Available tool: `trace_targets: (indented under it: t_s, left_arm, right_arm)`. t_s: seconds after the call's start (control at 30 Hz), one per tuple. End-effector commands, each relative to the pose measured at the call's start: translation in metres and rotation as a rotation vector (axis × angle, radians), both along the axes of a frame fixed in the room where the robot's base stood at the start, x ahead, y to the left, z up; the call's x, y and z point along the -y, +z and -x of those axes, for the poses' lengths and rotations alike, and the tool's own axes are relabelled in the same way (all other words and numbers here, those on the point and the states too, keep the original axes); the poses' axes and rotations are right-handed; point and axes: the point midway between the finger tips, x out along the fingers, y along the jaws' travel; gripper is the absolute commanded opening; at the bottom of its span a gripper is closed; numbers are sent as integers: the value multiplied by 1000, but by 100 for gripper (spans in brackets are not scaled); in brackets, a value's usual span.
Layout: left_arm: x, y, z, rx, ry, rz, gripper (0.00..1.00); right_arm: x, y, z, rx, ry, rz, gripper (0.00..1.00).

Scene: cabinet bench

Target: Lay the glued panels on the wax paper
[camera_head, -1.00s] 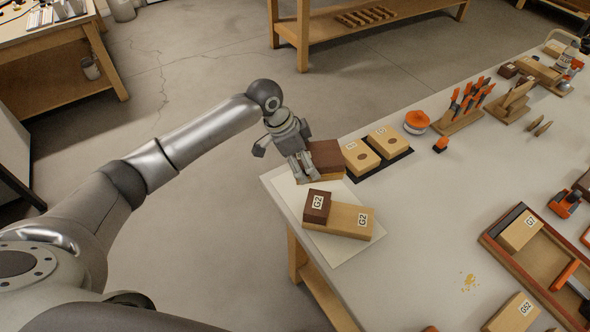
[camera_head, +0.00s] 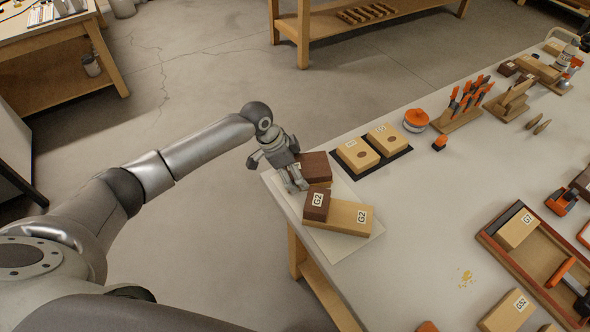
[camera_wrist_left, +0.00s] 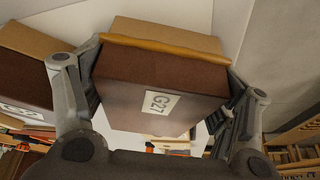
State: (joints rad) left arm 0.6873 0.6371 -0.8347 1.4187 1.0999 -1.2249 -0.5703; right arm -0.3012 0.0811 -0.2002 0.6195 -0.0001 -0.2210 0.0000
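My left gripper (camera_head: 292,178) is over the near-left corner of the bench, shut on a dark brown panel block (camera_head: 314,164). The left wrist view shows this block, labelled G27 (camera_wrist_left: 150,88), between the two fingers, with an amber strip along its far edge. It is over or on the pale wax paper (camera_head: 345,247); whether it touches the paper is hidden. My right gripper is not in view.
Two tan blocks (camera_head: 357,154) sit on a dark mat behind the paper. An orange round container (camera_head: 416,120) and a rack of orange-handled tools (camera_head: 466,102) stand farther back. A wooden tray (camera_head: 540,255) is at right. The bench middle is mostly clear.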

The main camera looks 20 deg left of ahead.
Motion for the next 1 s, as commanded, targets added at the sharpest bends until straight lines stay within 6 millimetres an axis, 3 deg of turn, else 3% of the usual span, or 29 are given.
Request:
trace_targets:
  t_s: [0.13,0.57,0.67,1.0]
  left_arm:
    - [0,0,0,0,0,0,100]
    - [-1,5,0,1,0,0,100]
    - [-5,16,1,3,2,1,100]
    - [-29,81,15,3,1,0,100]
  right_arm:
    - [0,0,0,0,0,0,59]
    - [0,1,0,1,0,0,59]
    - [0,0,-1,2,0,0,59]
    - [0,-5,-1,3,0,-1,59]
